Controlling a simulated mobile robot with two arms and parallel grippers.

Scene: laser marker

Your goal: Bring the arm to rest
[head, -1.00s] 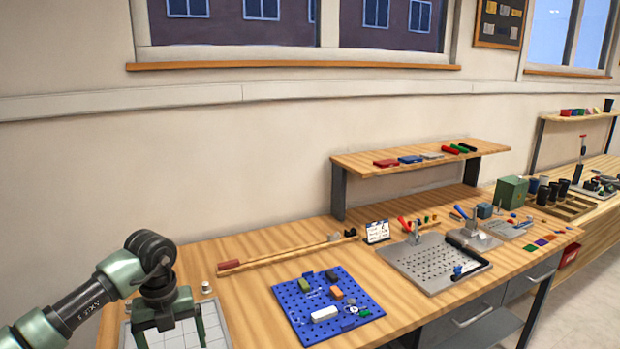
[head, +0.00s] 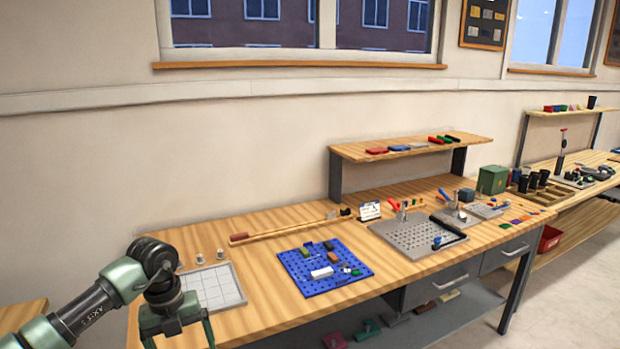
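My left arm comes in from the lower left in the head view. Its green and black gripper (head: 178,335) points down over the front left edge of the wooden workbench (head: 262,268). Its two fingers are spread apart, with nothing visible between them; the fingertips are cut off by the bottom of the picture. The gripper is in front of a white gridded plate (head: 216,285). My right arm and gripper are not in view.
A blue pegboard (head: 298,281) with small parts lies mid-bench. A grey perforated plate (head: 405,237) and a green box (head: 491,180) are farther right. A raised shelf (head: 350,152) stands at the back. Below the bench are drawers and a lower shelf. Floor is free at right.

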